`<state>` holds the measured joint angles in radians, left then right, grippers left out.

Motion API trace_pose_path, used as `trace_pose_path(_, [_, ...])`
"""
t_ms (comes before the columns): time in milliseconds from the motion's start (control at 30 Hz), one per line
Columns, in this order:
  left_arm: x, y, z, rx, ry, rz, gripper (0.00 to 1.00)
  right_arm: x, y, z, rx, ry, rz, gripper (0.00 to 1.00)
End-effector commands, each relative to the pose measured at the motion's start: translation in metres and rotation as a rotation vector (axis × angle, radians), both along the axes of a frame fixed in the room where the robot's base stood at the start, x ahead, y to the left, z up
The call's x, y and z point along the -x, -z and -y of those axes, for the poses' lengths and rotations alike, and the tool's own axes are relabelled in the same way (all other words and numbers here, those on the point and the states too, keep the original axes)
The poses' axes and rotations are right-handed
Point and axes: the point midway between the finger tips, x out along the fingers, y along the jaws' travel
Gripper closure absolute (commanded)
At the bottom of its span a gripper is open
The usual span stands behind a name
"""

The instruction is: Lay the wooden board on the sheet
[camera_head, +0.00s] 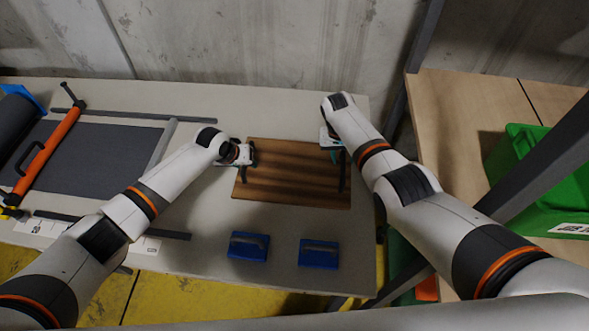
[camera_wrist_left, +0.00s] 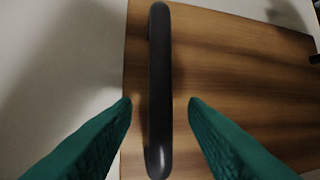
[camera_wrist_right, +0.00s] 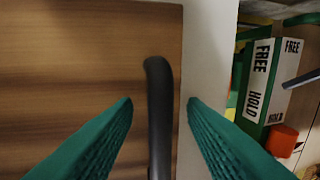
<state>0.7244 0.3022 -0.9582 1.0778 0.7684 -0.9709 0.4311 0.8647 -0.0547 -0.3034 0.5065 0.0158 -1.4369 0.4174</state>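The wooden board (camera_head: 295,185) lies flat on the table, with a black bar handle at each short end. The dark grey sheet (camera_head: 95,150) lies on the table to the left, apart from the board. My left gripper (camera_wrist_left: 160,102) is open, its green fingers on either side of the left handle (camera_wrist_left: 159,70) in the left wrist view. My right gripper (camera_wrist_right: 161,101) is open, its fingers on either side of the right handle (camera_wrist_right: 160,110) near that handle's end. I cannot tell whether either gripper's fingers reach down around its handle. The right gripper partly hides the board's far right corner in the head view.
Two blue blocks (camera_head: 248,246) (camera_head: 319,253) stand at the table's front edge below the board. An orange bar tool (camera_head: 48,148) and a dark roll (camera_head: 18,120) lie at the left. Dark strips border the sheet. A green crate (camera_head: 540,170) stands on the right bench.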

Motion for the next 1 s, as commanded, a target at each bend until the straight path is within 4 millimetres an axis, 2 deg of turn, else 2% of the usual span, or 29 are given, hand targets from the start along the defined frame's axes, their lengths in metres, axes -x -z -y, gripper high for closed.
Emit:
trace_pose_path(200, [-0.0035,0.0086,0.0024,0.001,-0.001,0.001,0.60,0.0008,0.0096,0.0020,0.001,0.000,-0.001,0.62])
trace_pose_path(500, [-0.0037,0.0095,0.0026,0.000,0.000,0.001,0.60,0.0008,0.0105,0.0021,0.000,0.000,0.000,0.62])
trace_pose_path(567, [-0.0036,0.0095,0.0026,0.000,0.000,0.001,0.68,0.0009,0.0105,0.0020,0.000,0.000,0.000,0.70])
trace_pose_path(733, [-0.0036,0.0094,0.0025,0.000,0.000,0.001,0.96,0.0009,0.0105,0.0020,0.000,0.000,0.000,0.98])
trace_pose_path(767, [-0.0035,0.0095,0.0025,-0.001,-0.001,0.001,1.00,0.0010,0.0105,0.0019,0.000,0.000,0.000,1.00])
trace_pose_path(1000, [-0.0034,0.0095,0.0024,-0.001,-0.001,0.001,1.00,0.0011,0.0106,0.0020,0.000,0.000,-0.001,1.00])
